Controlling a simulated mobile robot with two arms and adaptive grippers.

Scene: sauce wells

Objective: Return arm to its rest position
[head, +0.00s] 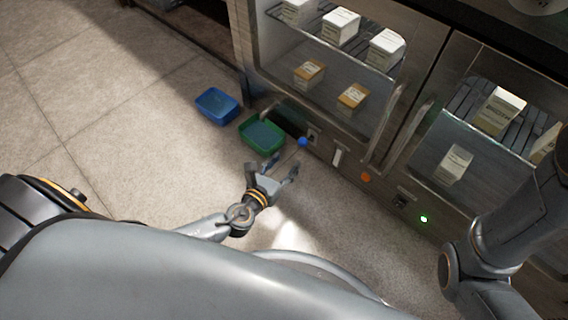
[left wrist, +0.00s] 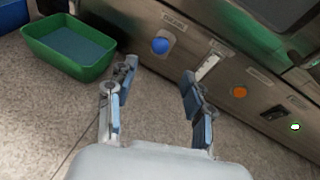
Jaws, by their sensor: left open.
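My left gripper (head: 275,170) is open, with nothing between its fingers. In the head view it hangs above the floor, near the lower panel of the steel cabinet (head: 385,188). In the left wrist view its two fingers (left wrist: 155,108) stand wide apart, pointing towards that panel. My right arm (head: 510,235) shows at the right edge of the head view, in front of the cabinet. Its gripper is out of view.
A green bin (head: 262,148) and a blue bin (head: 217,118) stand on the floor left of the gripper. The panel has a blue knob (left wrist: 160,46), an orange button (left wrist: 239,92) and a green light (left wrist: 295,126). Cartons (head: 341,26) sit behind glass. Floor at left is clear.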

